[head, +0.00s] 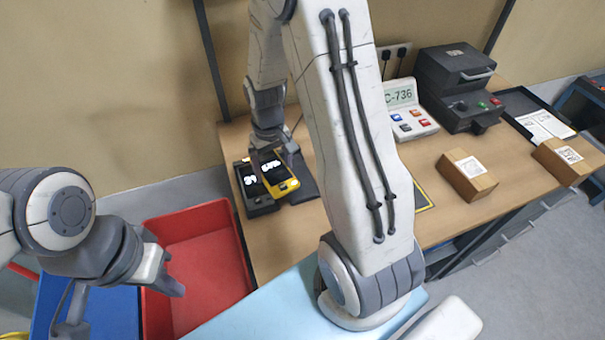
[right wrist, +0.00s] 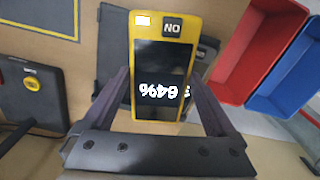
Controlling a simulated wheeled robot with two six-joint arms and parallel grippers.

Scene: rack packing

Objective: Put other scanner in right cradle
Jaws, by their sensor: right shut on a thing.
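My right gripper (head: 272,160) is shut on a yellow scanner (right wrist: 165,70), gripping its sides; its dark screen faces the wrist camera. The same scanner shows in the head view (head: 282,181), low over the table. A dark cradle (right wrist: 112,45) lies behind it in the right wrist view, partly hidden; I cannot tell whether they touch. A dark scanner (head: 252,184) with a lit screen sits just left of it in the head view. My left gripper (head: 168,275) hangs by the red bin, away from the scanners; its finger gap is unclear.
A red bin (head: 213,225) and a blue bin (head: 110,305) stand left of the wooden table. A keypad display unit (head: 408,108), a black machine (head: 455,85) and cardboard boxes (head: 467,175) are to the right. A dark device (right wrist: 30,95) with a yellow button shows at wrist-view left.

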